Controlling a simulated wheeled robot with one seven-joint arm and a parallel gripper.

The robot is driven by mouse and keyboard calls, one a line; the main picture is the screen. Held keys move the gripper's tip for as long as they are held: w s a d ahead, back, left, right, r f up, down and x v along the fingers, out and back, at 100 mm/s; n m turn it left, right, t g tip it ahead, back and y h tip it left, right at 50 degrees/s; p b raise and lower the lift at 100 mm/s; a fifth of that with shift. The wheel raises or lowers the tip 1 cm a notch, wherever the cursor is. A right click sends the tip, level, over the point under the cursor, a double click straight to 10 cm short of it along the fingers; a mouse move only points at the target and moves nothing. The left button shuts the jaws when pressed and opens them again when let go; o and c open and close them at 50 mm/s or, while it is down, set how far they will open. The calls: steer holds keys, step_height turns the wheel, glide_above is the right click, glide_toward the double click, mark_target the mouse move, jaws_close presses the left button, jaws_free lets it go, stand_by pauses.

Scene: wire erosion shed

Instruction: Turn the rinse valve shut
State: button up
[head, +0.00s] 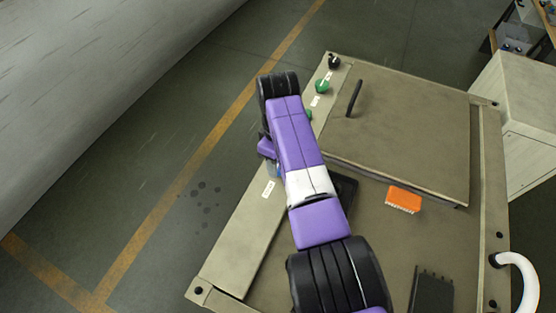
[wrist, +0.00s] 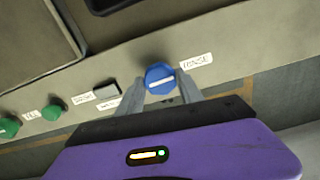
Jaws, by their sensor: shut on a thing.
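The rinse valve (wrist: 160,78) is a round blue knob with a white line across its face, beside a label reading RINSE (wrist: 197,61) in the wrist view. The white line lies nearly along the panel strip, slightly tilted. My gripper (wrist: 160,88) is shut on the knob, one grey finger on each side of it. In the head view my purple arm hides most of the knob and the gripper; only a small blue patch shows beside the arm.
Green knobs (head: 322,87) and a black knob (head: 334,62) stand along the same panel strip. A hinged lid (head: 410,130) with a black handle (head: 354,98) lies to the right. An orange brush (head: 403,199) lies on the bench top. Open floor is at left.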

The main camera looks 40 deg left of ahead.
steer(key=shift+r+m, duration=0.1)
steer(key=shift+m, duration=0.4)
steer(key=o, duration=1.4)
steer(key=shift+r+b, duration=0.45)
steer(key=shift+r, duration=3.4)
